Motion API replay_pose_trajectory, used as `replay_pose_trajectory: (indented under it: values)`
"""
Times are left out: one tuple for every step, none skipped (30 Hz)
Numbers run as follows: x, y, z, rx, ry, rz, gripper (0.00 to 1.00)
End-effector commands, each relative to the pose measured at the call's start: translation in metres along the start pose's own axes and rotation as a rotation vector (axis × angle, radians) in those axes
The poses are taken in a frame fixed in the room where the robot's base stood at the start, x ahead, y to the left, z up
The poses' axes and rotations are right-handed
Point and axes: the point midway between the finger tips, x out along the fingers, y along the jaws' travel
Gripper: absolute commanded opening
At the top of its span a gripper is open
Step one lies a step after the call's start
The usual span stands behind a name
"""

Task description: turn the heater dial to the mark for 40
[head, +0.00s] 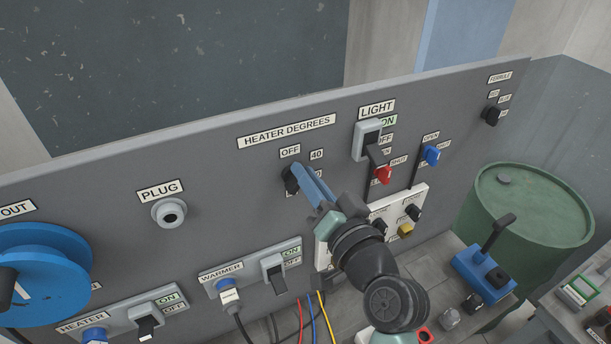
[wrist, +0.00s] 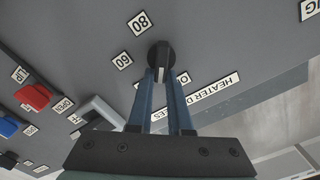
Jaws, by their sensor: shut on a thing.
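The heater dial (head: 290,183) is a round black knob on the grey panel, under the HEATER DEGREES plate (head: 287,132). The OFF label (head: 290,151) is above it and the 40 label (head: 317,155) is to its upper right. My gripper (head: 298,172) is shut on the dial, its blue fingers reaching in from the lower right. The wrist view is upside down; there the dial (wrist: 159,54) sits at the fingertips (wrist: 161,77). A pale strip on its grip shows between the fingers, roughly between OFF (wrist: 187,77) and the 40 label, which a finger largely hides. Its exact setting is unclear.
The light switch (head: 368,139), with a red handle (head: 383,175) below it, is right of the dial. A white plate (head: 417,197) with small knobs is partly behind my arm. The warmer switch (head: 273,275) is below. Bare panel lies left, toward the plug socket (head: 170,213).

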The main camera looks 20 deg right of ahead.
Motion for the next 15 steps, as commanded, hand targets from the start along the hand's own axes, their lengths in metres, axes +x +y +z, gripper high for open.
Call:
replay_pose_trajectory:
  values:
    - [0.0003, 0.0003, 0.0004, 0.041, -0.002, -0.001, 0.0]
    - [0.0004, 0.0008, 0.0005, 0.065, -0.002, 0.0, 0.0]
    - [0.0004, 0.0014, 0.0005, 0.098, -0.002, 0.0, 0.0]
    - [0.0003, 0.0021, 0.0004, 0.122, -0.002, 0.0, 0.0]
    - [0.0002, 0.0027, 0.0004, 0.144, -0.002, 0.001, 0.0]
    - [0.0003, 0.0031, 0.0006, 0.172, -0.002, 0.0, 0.0]
    - [0.0004, 0.0033, 0.0009, 0.193, -0.002, 0.0, 0.0]
    - [0.0004, 0.0037, 0.001, 0.212, -0.002, 0.0, 0.0]
    - [0.0003, 0.0043, 0.0009, 0.237, -0.002, 0.0, 0.0]
    - [0.0002, 0.0048, 0.0009, 0.253, -0.001, 0.0, 0.0]
    - [0.0001, 0.0052, 0.0009, 0.269, -0.001, 0.0, 0.0]
    - [0.0001, 0.0055, 0.0011, 0.287, -0.001, 0.0, 0.0]
    - [0.0002, 0.0056, 0.0012, 0.3, -0.001, 0.0, 0.0]
    - [0.0002, 0.0058, 0.0014, 0.312, -0.002, 0.0, 0.0]
    - [0.0002, 0.0059, 0.0016, 0.325, -0.002, 0.0, 0.0]
